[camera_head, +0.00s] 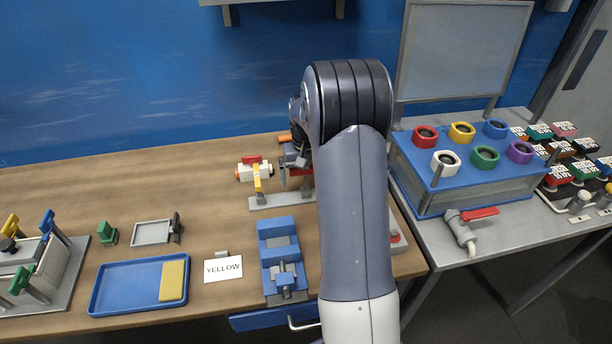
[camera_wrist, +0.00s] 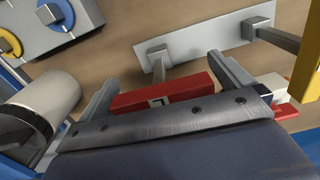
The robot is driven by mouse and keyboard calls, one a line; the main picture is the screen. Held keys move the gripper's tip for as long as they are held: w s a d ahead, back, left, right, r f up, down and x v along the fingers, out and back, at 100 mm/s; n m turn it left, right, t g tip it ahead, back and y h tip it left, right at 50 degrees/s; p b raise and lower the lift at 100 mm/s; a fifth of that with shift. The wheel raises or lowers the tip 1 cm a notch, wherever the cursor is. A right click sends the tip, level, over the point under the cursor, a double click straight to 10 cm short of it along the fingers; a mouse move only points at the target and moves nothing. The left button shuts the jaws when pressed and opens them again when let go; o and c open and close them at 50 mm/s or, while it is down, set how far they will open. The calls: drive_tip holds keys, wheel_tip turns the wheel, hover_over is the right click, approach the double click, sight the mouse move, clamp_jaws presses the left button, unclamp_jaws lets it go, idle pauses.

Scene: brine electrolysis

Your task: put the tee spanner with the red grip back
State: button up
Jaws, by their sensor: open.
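A red bar (camera_wrist: 165,96), which looks like the red grip of the tee spanner, lies across the space between my gripper's two fingers in the wrist view. It carries a small pale square mark. My gripper (camera_wrist: 167,85) is open, with one finger near each end of the bar; I cannot tell whether they touch it. In the head view a bit of red (camera_head: 299,172) shows at my gripper, above a grey stand plate (camera_head: 268,202); my arm hides much of this spot.
A white part with a red top (camera_head: 248,170) sits in a yellow bracket (camera_head: 257,180) just left of my gripper. A blue fixture (camera_head: 279,243), a YELLOW card (camera_head: 223,269) and a blue tray (camera_head: 110,288) are nearer the front. Bare wood lies left of the stand.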

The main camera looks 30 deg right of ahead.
wheel_tip(320, 180, up, 13)
idle(0.4)
idle(1.3)
